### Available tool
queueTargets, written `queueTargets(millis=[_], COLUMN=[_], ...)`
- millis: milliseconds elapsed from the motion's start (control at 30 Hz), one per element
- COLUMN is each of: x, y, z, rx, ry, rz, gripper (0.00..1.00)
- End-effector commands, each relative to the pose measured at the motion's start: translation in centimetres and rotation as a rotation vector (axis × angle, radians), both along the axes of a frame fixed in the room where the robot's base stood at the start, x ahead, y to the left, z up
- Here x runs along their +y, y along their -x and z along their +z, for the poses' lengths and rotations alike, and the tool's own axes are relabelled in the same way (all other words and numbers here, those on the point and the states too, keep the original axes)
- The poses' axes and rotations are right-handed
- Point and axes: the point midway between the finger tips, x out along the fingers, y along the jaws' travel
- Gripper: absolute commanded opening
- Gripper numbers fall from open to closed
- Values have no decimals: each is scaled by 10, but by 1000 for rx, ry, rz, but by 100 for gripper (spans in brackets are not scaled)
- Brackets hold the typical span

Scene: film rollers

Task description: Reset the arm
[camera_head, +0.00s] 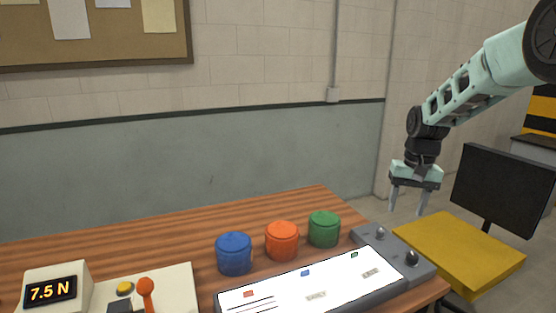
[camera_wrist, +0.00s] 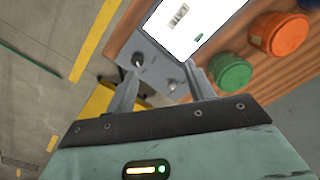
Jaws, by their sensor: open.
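My arm comes in from the upper right in the head view. My gripper (camera_head: 407,201) hangs from it, pointing down, in the air beyond the right end of the wooden table (camera_head: 180,237). Its two fingers are apart with nothing between them. In the wrist view my gripper (camera_wrist: 165,88) is also open and empty, with the grey panel's end and the floor beyond it.
Blue (camera_head: 234,254), orange (camera_head: 282,241) and green (camera_head: 324,229) lidded jars stand in a row behind a lit white panel (camera_head: 335,283). A force display (camera_head: 52,291) is at the left.

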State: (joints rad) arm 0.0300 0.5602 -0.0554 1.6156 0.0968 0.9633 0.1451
Motion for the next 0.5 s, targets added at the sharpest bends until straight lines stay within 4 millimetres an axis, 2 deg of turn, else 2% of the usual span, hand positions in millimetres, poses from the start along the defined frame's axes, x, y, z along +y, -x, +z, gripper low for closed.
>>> queueTargets(millis=[33, 100, 167, 200, 267, 300, 367, 400, 500], x=[34, 76, 109, 130, 157, 173, 193, 203, 216], y=[18, 47, 75, 96, 130, 155, 194, 219, 279], z=[7, 14, 19, 22, 24, 25, 26, 25, 20], rx=[-3, -7, -11, -15, -17, -18, -21, -25, -29], ry=[-18, -39, -53, -60, -67, -69, -68, -64, -47], rz=[65, 158, 242, 298, 386, 446, 538, 599, 737], gripper=[54, 54, 54, 54, 54, 54, 54, 54, 54])
